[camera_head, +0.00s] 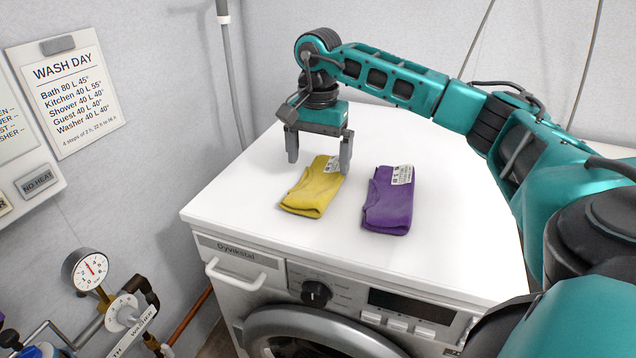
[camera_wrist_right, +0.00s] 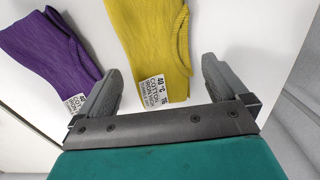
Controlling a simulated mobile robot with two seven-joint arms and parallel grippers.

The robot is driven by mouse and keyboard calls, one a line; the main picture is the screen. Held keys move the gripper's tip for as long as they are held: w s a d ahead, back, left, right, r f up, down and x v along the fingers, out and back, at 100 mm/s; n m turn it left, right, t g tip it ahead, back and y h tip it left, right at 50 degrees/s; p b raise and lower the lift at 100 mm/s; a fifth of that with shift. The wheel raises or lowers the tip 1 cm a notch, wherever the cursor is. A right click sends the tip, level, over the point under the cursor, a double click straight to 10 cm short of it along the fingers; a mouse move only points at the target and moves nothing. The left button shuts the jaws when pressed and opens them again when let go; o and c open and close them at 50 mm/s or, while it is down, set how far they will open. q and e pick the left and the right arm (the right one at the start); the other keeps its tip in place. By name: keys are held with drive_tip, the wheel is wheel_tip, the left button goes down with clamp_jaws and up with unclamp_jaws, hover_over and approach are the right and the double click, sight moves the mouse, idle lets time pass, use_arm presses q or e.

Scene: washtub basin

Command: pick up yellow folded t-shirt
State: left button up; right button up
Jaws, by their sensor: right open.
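The yellow folded t-shirt (camera_head: 314,190) lies flat on the white washing machine top, with a white care label at its far end. My right gripper (camera_head: 318,160) is open above the label end of the shirt, one finger to each side. In the right wrist view the yellow shirt (camera_wrist_right: 152,40) runs up from between the spread fingers (camera_wrist_right: 165,85), its label near the gripper's palm. The fingers look apart from the cloth. My left gripper is not in view.
A purple folded cloth (camera_head: 388,205) with a white label lies just right of the yellow shirt, close to one finger in the wrist view. The washing machine top (camera_head: 240,190) is otherwise clear. A wall and pipe (camera_head: 229,60) stand behind; a gauge (camera_head: 90,270) and valves are at left.

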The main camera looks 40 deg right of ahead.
sight(318, 172)
drive_tip(key=f, duration=0.4)
drive_tip(key=shift+s+a+f, duration=0.2)
drive_tip(key=shift+f, duration=0.1)
drive_tip(key=c, duration=0.8)
